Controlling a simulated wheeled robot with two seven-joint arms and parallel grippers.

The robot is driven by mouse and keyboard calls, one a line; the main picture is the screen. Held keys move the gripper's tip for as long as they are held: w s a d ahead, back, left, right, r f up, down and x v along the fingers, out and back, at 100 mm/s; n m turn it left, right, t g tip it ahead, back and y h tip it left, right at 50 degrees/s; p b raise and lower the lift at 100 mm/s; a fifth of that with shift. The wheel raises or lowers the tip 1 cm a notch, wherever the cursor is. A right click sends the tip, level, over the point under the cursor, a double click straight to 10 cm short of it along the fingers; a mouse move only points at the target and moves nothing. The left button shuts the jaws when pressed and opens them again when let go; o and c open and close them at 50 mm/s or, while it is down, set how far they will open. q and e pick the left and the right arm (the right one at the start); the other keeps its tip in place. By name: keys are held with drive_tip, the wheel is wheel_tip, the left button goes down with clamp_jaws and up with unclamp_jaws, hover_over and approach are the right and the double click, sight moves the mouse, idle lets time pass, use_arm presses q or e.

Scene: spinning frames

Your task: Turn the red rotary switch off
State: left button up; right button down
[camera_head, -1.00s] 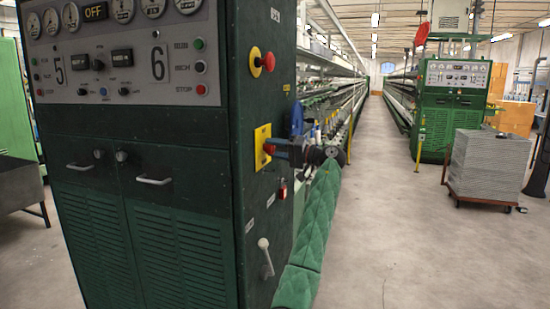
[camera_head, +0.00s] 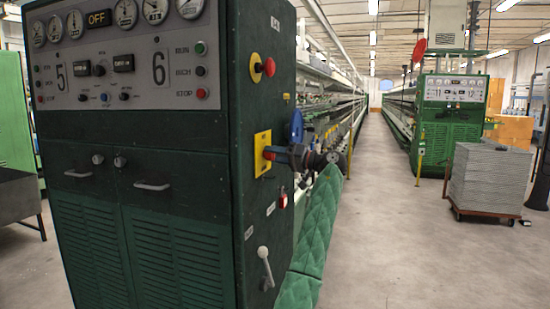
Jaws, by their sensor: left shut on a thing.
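The red rotary switch (camera_head: 267,155) sits on a yellow plate (camera_head: 261,137) on the right side face of the dark green cabinet (camera_head: 262,210). My left gripper (camera_head: 273,155) is at the switch and shut on its red handle. The gripper's dark fingers and wrist hide part of the handle, so its exact angle is hard to tell. My right gripper is out of view.
A red mushroom button (camera_head: 268,67) is above the switch. A red padlock (camera_head: 282,198) and a pale lever (camera_head: 264,262) are below it. The display (camera_head: 99,18) reads OFF. A grey stack on a cart (camera_head: 489,178) stands at right. The aisle floor is clear.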

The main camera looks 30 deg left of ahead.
use_arm(q)
drive_tip(key=shift+f, duration=0.1)
drive_tip(key=o, duration=1)
drive_tip(key=shift+c, duration=0.2)
drive_tip(key=shift+d, duration=0.1)
drive_tip(key=v, duration=0.7)
drive_tip(key=shift+d+b, duration=0.3)
drive_tip(key=shift+w, duration=0.1)
